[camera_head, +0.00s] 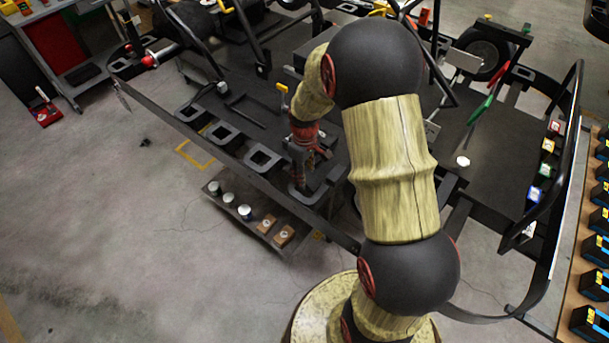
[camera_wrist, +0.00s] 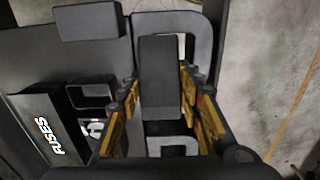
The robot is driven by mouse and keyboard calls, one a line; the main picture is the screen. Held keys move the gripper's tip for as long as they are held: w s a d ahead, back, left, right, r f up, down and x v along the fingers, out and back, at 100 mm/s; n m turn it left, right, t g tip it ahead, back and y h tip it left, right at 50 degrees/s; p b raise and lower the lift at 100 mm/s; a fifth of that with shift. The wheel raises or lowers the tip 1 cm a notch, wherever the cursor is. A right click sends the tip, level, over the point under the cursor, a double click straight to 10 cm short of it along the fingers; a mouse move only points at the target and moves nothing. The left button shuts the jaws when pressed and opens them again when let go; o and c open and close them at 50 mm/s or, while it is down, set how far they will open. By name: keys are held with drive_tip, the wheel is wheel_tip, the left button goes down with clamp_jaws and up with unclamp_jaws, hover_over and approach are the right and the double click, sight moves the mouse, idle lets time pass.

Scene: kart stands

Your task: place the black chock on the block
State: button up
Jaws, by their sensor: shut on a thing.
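My gripper (camera_head: 303,160) points down over the near right end of the dark deck. In the wrist view, its yellow-sided fingers (camera_wrist: 160,88) are shut on a long dark block-shaped piece, which looks like the black chock (camera_wrist: 160,60). The chock lies over a grey frame with an opening (camera_wrist: 203,28); I cannot tell whether they touch. Another dark block (camera_wrist: 87,20) lies to the upper left, apart from the chock. I cannot tell for sure which piece is the task's block. In the head view my gripper hides most of the chock.
Several square frames with openings (camera_head: 222,133) line the deck edge. A low shelf (camera_head: 240,222) holds white-topped jars and small brown boxes. A box marked FUSES (camera_wrist: 40,130) sits left in the wrist view. Kart tubes and a wheel (camera_head: 482,55) stand behind.

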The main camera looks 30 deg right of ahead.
drive_tip(key=o, duration=1.3)
wheel_tip(320, 180, up, 12)
drive_tip(key=p, duration=0.3)
drive_tip(key=s+a+r+m+t, duration=0.1)
drive_tip(key=s+a+r, duration=0.3)
drive_tip(key=r, duration=0.3)
drive_tip(key=s+a+r+m+t, duration=0.1)
drive_tip(key=s+a+r+t, duration=0.2)
drive_tip(key=r, duration=0.4)
drive_tip(key=s+a+r, duration=0.2)
drive_tip(key=s, duration=0.2)
drive_tip(key=s+a+r+m+t, duration=0.1)
drive_tip(key=s+a+r, duration=0.1)
drive_tip(key=s, duration=0.2)
drive_tip(key=s+a+r+m, duration=0.1)
drive_tip(key=s+a+r, duration=0.1)
drive_tip(key=s, duration=0.3)
drive_tip(key=shift+a+t, duration=0.3)
drive_tip(key=shift+a, duration=0.3)
